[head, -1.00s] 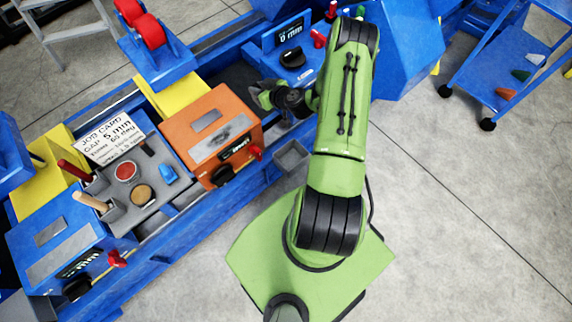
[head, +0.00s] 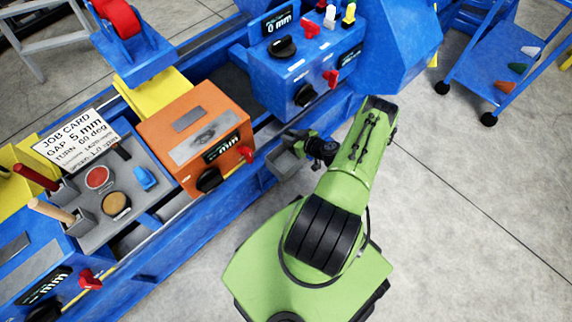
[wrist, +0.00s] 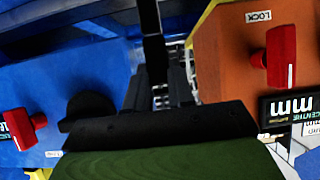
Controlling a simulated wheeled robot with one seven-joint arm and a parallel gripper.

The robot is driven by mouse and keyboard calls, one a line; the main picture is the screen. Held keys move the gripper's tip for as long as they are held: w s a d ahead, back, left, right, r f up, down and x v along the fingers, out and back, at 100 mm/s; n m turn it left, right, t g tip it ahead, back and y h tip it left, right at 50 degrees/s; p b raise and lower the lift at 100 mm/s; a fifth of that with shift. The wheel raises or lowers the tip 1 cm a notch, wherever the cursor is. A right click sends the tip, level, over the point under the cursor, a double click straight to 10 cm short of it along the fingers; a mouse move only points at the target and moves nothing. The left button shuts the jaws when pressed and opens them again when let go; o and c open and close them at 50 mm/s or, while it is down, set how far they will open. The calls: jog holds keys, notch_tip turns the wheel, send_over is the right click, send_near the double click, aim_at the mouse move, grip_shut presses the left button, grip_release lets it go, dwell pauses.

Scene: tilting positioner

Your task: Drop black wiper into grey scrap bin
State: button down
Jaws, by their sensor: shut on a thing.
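My gripper (head: 301,139) is beside the blue bed, close to the upper right rim of the small grey scrap bin (head: 279,168). In the head view I cannot tell its exact height over the bin. In the wrist view the gripper (wrist: 157,80) is shut on a narrow black piece, which I take for the black wiper (wrist: 150,22); it points away from the fingers. The wiper cannot be made out in the head view. The bin hangs on the side of the blue bed and part of it is hidden by the arm.
The orange unit (head: 196,135) with a red lever stands left of the bin. The blue unit (head: 300,65) with knobs and red levers is above it. A grey tool tray (head: 125,182) lies farther left. Open floor (head: 470,220) is to the right.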

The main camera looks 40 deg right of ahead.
notch_tip(320, 180, down, 3)
jog(key=shift+r+b, duration=0.1)
jog(key=shift+b, duration=0.7)
jog(key=shift+r, duration=0.1)
jog(key=c, duration=0.9)
grip_release()
jog(key=p+v, duration=0.6)
jog(key=v, duration=0.9)
jog(key=shift+s+r, duration=0.1)
jog(key=shift+s, duration=0.25)
